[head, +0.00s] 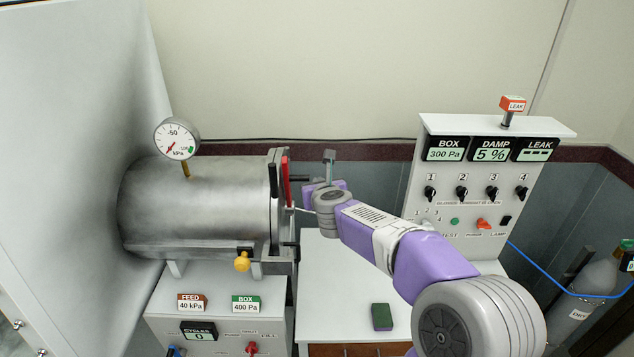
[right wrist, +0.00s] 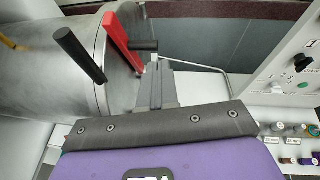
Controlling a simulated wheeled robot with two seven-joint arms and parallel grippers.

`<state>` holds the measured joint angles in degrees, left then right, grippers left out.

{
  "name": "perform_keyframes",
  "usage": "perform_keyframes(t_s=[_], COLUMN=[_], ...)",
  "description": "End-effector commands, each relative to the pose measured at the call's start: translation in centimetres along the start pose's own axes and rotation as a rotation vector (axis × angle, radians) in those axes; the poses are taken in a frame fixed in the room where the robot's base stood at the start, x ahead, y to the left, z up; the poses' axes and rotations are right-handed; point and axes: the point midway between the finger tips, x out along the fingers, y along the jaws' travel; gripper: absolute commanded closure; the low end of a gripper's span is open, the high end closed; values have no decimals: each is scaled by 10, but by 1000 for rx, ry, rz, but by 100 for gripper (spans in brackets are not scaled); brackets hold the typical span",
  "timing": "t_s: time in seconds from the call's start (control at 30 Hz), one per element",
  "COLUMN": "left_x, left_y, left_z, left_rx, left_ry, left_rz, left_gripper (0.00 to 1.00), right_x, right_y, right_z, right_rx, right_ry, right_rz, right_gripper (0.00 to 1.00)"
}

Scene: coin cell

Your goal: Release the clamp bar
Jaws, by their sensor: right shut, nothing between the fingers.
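A metal cylindrical chamber (head: 200,205) lies on its side, with its round end door at the right. A red bar (head: 286,180), likely the clamp bar, stands nearly upright across the door face; it also shows in the right wrist view (right wrist: 120,38), slanted. A black rod (head: 299,179) sticks out to the right beside it. My right gripper (head: 329,158) is shut and empty, just right of the door, with a visible gap to the red bar. Its closed fingers (right wrist: 155,85) appear below and right of the bar in the right wrist view. My left gripper is out of view.
A gauge (head: 176,139) stands on the chamber and a yellow knob (head: 242,262) is at its front. A control panel (head: 480,190) stands at the right. A green block (head: 382,317) lies on the white bench (head: 335,300). A black handle (right wrist: 80,55) rises near the chamber.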

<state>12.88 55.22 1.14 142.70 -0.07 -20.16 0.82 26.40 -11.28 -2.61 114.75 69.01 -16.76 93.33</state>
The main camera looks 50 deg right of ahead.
Motion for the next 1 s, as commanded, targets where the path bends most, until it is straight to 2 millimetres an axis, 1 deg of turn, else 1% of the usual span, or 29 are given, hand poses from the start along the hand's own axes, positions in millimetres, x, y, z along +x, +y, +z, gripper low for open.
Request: perform_keyframes(t_s=[0.03,0.2,1.0], left_x=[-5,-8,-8], left_y=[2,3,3], left_z=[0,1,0], left_rx=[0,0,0], left_ry=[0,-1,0], left_rz=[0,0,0], left_gripper=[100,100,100], right_x=[-8,-19,-20], right_y=[-1,-1,-2], right_z=[5,8,7], right_rx=[1,0,0], right_ry=[-2,0,0], right_rz=[0,0,-1], right_gripper=[100,100,100])
